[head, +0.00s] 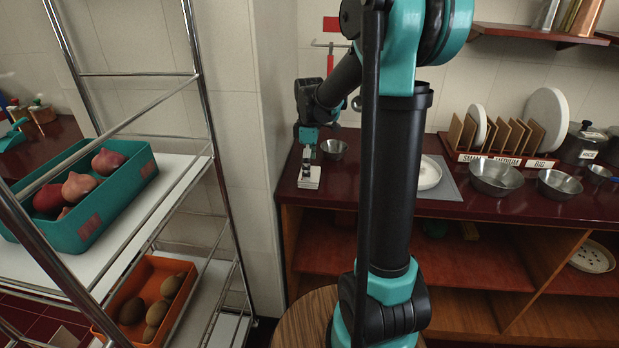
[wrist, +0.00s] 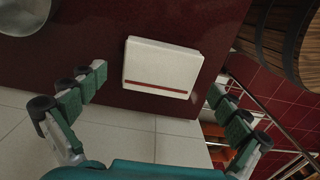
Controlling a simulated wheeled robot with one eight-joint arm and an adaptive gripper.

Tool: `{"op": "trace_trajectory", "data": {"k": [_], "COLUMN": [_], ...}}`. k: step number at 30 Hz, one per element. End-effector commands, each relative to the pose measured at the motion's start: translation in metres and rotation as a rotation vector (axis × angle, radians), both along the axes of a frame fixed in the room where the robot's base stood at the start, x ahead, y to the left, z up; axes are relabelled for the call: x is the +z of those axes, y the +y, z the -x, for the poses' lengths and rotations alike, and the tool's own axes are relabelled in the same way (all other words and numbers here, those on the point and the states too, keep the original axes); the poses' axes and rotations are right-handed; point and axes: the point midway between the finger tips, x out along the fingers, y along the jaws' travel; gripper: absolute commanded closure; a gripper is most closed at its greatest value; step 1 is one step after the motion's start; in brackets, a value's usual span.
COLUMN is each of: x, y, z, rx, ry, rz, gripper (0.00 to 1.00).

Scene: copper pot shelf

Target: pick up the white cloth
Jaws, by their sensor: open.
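The white cloth (head: 310,182) is a flat, folded rectangle on the left end of the dark red counter in the head view. In the wrist view the white cloth (wrist: 163,62) shows a red stripe along one side and lies near the counter's edge. My gripper (head: 307,164) is just above the cloth in the head view. In the wrist view my gripper (wrist: 158,82) is open, with its fingers spread to either side of the cloth and nothing between them. I cannot tell the exact gap above the cloth.
A small metal bowl (head: 334,149) stands just behind the cloth. A white plate (head: 428,173) lies on a grey mat to the right, then metal bowls (head: 496,178) and a plate rack. A metal shelf rack with a teal bin (head: 128,190) and an orange bin (head: 118,300) stands left.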

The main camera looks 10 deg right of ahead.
Motion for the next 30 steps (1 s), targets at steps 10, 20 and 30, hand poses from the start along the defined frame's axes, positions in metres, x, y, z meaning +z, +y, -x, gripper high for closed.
{"op": "trace_trajectory", "data": {"k": [10,20,30], "x": [-0.0146,-0.0143,-0.0138], "y": [0.0000,0.0000,0.0000], "z": [0.0001,0.0001,0.0001], "rx": [0.000,0.000,0.000], "ry": [0.000,0.000,0.000], "rz": [0.000,0.000,0.000], "gripper": [0.00,0.35,0.47]}}
